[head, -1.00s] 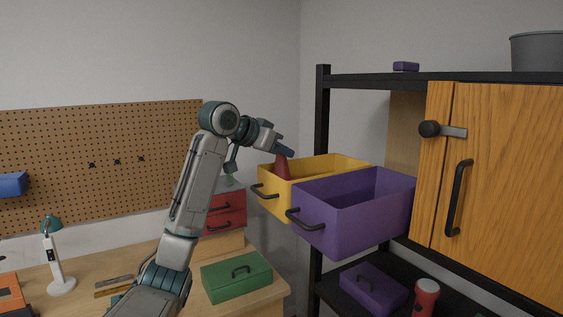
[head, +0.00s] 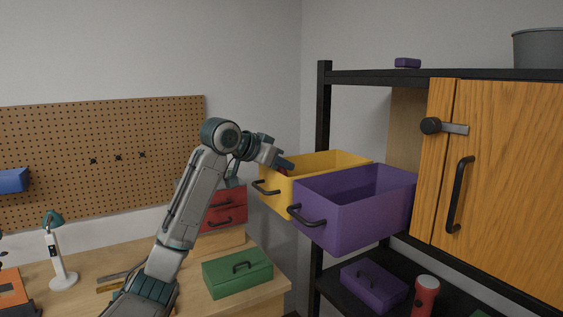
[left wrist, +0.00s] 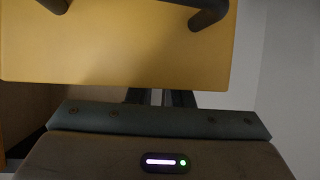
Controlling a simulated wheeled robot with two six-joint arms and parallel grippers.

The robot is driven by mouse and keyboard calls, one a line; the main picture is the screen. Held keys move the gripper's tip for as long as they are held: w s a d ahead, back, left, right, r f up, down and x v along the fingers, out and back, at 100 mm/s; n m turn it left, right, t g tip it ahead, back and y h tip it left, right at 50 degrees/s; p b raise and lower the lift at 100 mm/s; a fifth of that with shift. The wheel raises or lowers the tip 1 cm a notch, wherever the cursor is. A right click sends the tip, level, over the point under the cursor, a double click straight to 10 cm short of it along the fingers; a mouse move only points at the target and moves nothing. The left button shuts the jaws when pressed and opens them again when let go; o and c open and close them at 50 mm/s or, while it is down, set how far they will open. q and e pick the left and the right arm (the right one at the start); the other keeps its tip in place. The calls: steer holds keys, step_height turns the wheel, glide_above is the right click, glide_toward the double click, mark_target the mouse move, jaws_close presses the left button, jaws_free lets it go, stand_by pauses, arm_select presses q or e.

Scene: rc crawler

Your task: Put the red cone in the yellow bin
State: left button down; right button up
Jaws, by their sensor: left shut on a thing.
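The yellow bin (head: 333,163) juts out of the black shelf, open at the top, with a dark handle on its front. My left gripper (head: 288,165) reaches over the bin's front rim with its fingertips low at the bin's opening. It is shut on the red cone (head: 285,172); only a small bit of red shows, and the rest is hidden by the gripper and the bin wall. In the left wrist view the bin's yellow front (left wrist: 120,50) and handle fill the top, and the cone is not visible there. My right gripper is in neither view.
A purple bin (head: 352,215) juts out beside the yellow one, nearer to me. A wooden cabinet door (head: 505,180) stands at the right. Below are a green box (head: 238,280) on the bench and red drawers (head: 226,216). The space above the bins is clear.

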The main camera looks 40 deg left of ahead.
arm_select(q)
steer(key=c, duration=1.3)
jaws_free()
steer(key=shift+r, duration=0.15)
steer(key=shift+r, duration=0.35)
steer(key=shift+s+a+r, duration=0.1)
steer(key=shift+s+r, duration=0.15)
steer(key=shift+b+v, duration=1.85)
steer(key=shift+v, duration=3.85)
